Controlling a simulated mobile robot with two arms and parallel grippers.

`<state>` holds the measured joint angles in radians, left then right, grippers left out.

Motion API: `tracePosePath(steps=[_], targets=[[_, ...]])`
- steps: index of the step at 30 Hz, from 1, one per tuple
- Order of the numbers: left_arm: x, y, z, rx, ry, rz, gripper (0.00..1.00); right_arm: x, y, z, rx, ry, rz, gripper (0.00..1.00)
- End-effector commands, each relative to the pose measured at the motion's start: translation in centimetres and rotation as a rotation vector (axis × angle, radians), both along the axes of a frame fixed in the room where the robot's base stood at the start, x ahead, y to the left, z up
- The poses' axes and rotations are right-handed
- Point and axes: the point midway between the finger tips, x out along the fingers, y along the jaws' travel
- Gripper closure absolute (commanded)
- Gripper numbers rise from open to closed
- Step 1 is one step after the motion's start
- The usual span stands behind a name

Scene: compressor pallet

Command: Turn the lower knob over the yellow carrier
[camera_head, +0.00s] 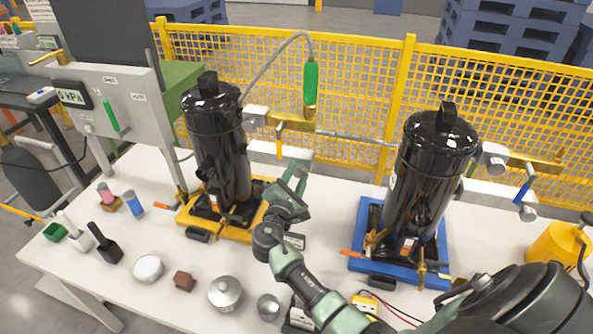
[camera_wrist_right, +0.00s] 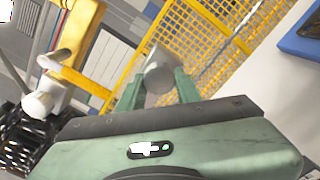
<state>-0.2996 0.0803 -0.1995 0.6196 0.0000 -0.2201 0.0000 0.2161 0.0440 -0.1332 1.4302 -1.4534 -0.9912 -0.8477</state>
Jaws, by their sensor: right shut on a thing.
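The yellow carrier (camera_head: 247,235) is on the white table at centre-left, with a tall black cylinder (camera_head: 218,150) standing upright on it. My right gripper (camera_head: 292,181) is just right of the cylinder, below the brass fitting (camera_head: 285,119). In the right wrist view its two green fingers (camera_wrist_right: 158,88) are shut on a pale grey round knob (camera_wrist_right: 158,72). In the head view the gripper hides this lower knob. A second pale knob (camera_wrist_right: 40,104) shows beside yellow metal in the wrist view. My left gripper is out of view.
A blue carrier (camera_head: 362,222) with another black cylinder (camera_head: 432,175) stands to the right. A green-handled hose (camera_head: 310,82) hangs above the brass fitting. A yellow mesh fence (camera_head: 360,85) stands behind.

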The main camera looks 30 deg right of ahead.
Motion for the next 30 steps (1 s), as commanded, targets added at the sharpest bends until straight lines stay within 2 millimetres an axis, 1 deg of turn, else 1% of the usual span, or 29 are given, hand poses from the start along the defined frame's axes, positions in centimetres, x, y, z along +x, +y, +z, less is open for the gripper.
tracePosePath(steps=[1, 9, 21, 22, 24, 30], targets=[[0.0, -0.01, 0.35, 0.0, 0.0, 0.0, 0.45, 0.13, -0.18, 0.61, -0.019, 0.008, -0.001, 1.0], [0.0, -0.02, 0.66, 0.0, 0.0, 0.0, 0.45, 0.13, -0.18, 0.5, -0.054, 0.049, -0.001, 1.0], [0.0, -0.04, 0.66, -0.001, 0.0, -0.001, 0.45, 0.13, -0.18, 0.47, -0.057, 0.051, -0.002, 1.0], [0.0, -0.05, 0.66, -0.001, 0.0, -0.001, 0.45, 0.12, -0.19, 0.46, -0.057, 0.051, -0.002, 0.61], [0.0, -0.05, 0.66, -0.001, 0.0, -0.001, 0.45, 0.11, -0.18, 0.43, -0.056, 0.052, -0.002, 0.45], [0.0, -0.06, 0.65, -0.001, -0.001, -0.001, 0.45, 0.05, -0.09, 0.21, -0.053, 0.055, -0.001, 0.45]])
